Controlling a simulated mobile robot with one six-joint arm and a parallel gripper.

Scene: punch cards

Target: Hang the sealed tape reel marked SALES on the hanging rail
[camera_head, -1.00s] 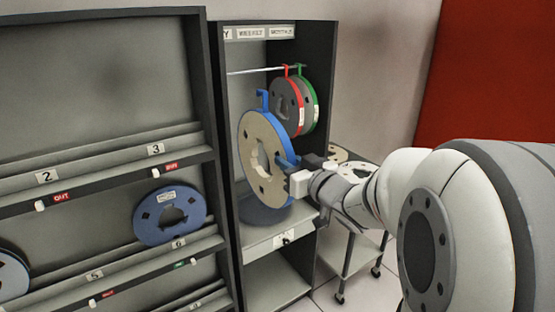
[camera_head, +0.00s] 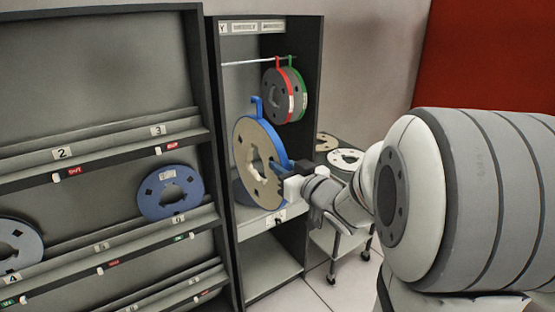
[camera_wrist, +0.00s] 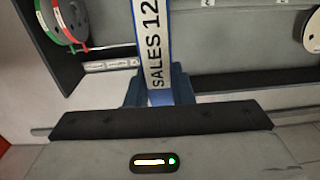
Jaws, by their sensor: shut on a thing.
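The SALES reel (camera_head: 247,150) is a grey-beige disc with a blue rim band and a blue hook on top. In the wrist view its white label (camera_wrist: 150,45) reads "SALES 12", with the rest cut off. My gripper (camera_head: 283,172) is shut on the reel's right edge and holds it upright in the open cabinet. The hanging rail (camera_head: 245,63) is a thin light bar near the cabinet's top. The blue hook stands below the rail and apart from it. A red-banded reel and a green-banded reel (camera_head: 302,90) hang at the rail's right part.
The cabinet (camera_head: 318,60) has dark side walls and a shelf below the reel. A wheeled cart (camera_head: 335,240) with reels stands right of the cabinet. The rail's left part is bare.

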